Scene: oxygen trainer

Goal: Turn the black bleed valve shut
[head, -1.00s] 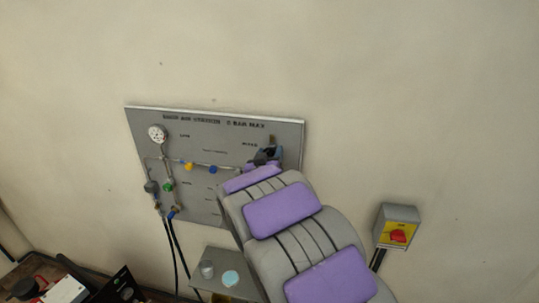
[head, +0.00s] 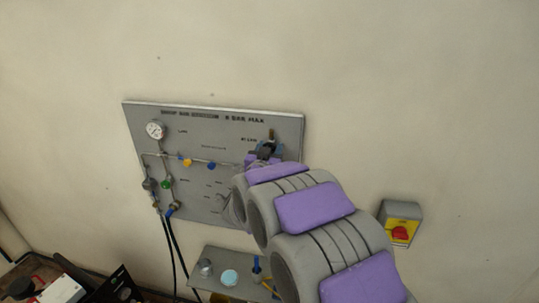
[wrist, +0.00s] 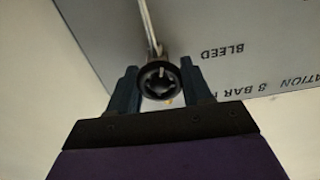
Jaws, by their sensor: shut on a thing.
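The black bleed valve (wrist: 160,82) shows in the wrist view as a round dark knob on the end of a thin metal pipe, beside the word BLEED on the grey panel. My gripper (wrist: 161,85) has one dark finger on each side of the knob and is shut on it. In the head view my gripper (head: 266,149) is at the panel's upper right, and it mostly hides the valve. The grey panel (head: 225,130) is mounted on the wall, with lettering along its top.
A pressure gauge (head: 155,130), a yellow valve (head: 185,162), a blue valve (head: 211,166) and a green valve (head: 166,183) sit on the panel's left and middle. A small shelf (head: 212,283) is below. A yellow box with a red knob (head: 400,232) is at right.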

